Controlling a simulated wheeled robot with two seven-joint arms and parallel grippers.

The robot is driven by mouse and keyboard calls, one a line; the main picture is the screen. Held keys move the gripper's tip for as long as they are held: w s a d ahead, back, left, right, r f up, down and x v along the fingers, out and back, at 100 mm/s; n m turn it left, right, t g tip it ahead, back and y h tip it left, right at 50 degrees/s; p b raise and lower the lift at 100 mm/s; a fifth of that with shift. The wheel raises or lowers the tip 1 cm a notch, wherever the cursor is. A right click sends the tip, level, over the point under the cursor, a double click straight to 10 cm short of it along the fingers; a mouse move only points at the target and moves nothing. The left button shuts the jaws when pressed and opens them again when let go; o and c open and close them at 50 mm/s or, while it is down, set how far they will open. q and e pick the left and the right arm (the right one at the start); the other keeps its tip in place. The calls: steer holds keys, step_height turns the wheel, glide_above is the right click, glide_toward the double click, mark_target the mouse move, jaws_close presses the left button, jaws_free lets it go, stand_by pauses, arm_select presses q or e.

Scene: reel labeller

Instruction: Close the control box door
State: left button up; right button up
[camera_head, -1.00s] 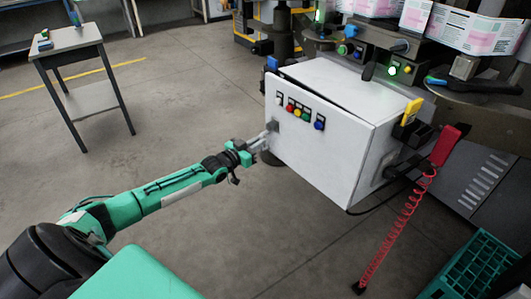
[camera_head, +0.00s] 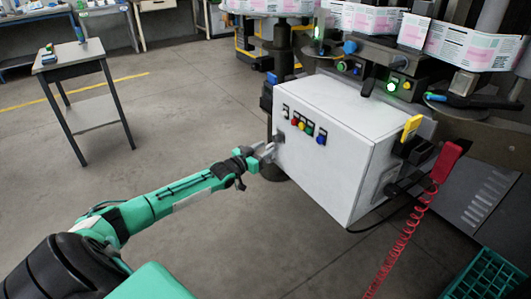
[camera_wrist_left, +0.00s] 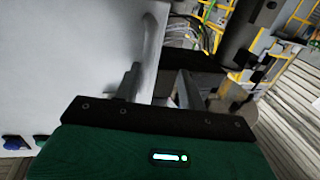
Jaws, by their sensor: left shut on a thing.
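The control box (camera_head: 335,100) is a white cabinet on the machine, seen in the head view. Its door (camera_head: 312,165) is the white front panel with several coloured buttons. The door lies close to the box front, with no clear gap along its top edge. My left gripper (camera_head: 270,150) is at the door's left edge and shut on it. In the left wrist view, the fingers (camera_wrist_left: 162,88) straddle the edge of the door (camera_wrist_left: 70,60), which fills the left side. The exact finger contact is partly hidden. My right gripper is not in view.
A red tool with a coiled cord (camera_head: 443,165) hangs right of the box. A yellow-handled item (camera_head: 411,127) stands by its right side. A green crate (camera_head: 487,280) is at the lower right. A small table (camera_head: 75,65) stands at the left, with open floor between.

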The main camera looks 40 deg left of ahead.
arm_select(q)
steer(key=shift+s+d+f, duration=0.1)
steer(key=shift+d+f, duration=0.1)
steer(key=shift+f, duration=0.05)
stand_by(0.6)
